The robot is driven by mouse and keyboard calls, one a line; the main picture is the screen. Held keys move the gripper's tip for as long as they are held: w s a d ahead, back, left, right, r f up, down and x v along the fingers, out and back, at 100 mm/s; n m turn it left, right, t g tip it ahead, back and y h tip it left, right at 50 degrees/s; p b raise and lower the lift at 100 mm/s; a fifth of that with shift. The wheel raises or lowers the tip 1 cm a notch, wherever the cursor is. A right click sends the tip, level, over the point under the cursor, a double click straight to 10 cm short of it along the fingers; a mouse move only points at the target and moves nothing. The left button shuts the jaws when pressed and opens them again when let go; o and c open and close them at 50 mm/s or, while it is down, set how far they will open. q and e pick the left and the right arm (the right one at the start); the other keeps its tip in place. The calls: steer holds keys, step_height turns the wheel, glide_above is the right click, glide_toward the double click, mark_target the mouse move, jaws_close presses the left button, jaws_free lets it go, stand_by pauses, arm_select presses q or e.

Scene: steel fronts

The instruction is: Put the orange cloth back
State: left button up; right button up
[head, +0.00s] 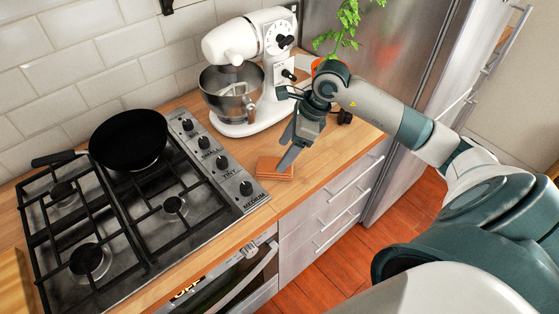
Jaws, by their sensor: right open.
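The orange cloth (268,167) appears as a small, flat, orange-brown folded square on the wooden counter. My left gripper is not in view.
A white stand mixer (254,85) with a metal bowl stands behind the cloth. A gas stove (150,205) with a black pan (128,138) is at left. A green plant (345,30) stands behind my right wrist, by a steel fridge (400,50). Drawers (335,200) are below the counter.

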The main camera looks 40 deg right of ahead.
steer(key=b+v, duration=0.1)
steer(key=v, duration=0.5)
steer(key=shift+r, duration=0.15)
steer(key=shift+s+d, duration=0.1)
stand_by(0.6)
